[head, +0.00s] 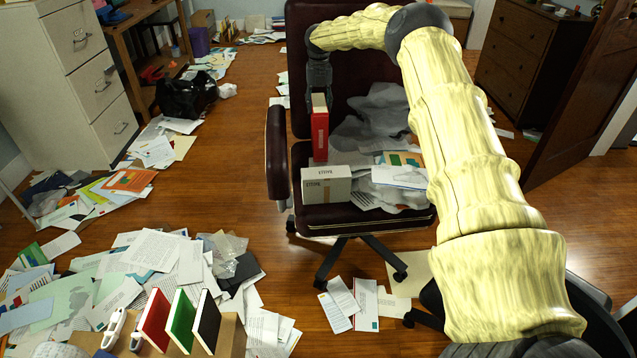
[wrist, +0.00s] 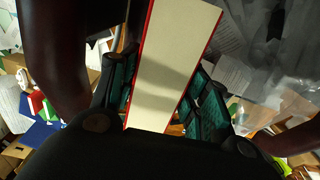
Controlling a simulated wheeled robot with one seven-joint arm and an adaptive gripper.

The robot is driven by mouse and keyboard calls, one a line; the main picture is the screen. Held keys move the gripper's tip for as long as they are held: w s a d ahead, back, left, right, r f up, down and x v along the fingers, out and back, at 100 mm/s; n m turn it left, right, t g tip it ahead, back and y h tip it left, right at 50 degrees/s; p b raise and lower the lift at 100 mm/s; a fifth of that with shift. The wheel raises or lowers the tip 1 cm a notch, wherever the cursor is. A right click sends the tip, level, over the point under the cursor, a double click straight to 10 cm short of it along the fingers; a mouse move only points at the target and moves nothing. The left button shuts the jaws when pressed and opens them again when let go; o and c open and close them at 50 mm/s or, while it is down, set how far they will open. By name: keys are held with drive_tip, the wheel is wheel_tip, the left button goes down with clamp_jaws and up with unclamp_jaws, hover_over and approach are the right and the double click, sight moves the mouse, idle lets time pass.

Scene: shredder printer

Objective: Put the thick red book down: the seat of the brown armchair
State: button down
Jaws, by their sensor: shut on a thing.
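The thick red book (head: 319,135) stands upright in my gripper (head: 318,92) at the left side of the brown armchair (head: 278,150). In the wrist view the book (wrist: 172,60) shows its pale page edges and red cover edges between the two fingers of my gripper (wrist: 165,112), which is shut on it. The book's lower end is over or at the left part of the seat, behind a white box. I cannot tell whether it touches the seat. My arm covers the right side of the chair.
The white box (head: 326,186) lies on the seat's front left. Grey crumpled plastic (head: 370,130) and papers (head: 398,176) cover much of the seat. Papers litter the floor. Red, green and black books (head: 181,320) stand at the bottom left. A filing cabinet (head: 85,75) is at left.

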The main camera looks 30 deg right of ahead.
drive_tip(key=shift+w+d+f, duration=0.1)
drive_tip(key=shift+w+d, duration=0.1)
drive_tip(key=shift+d, duration=0.15)
drive_tip(key=shift+f, duration=0.2)
drive_tip(key=shift+f+b, duration=0.7)
drive_tip(key=shift+f, duration=4)
drive_tip(key=c, duration=0.7)
unclamp_jaws()
drive_tip(key=shift+s, duration=0.1)
drive_tip(key=shift+f, duration=0.1)
wheel_tip(320, 180, up, 12)
drive_tip(key=shift+r+p, duration=0.1)
drive_tip(key=shift+p, duration=0.5)
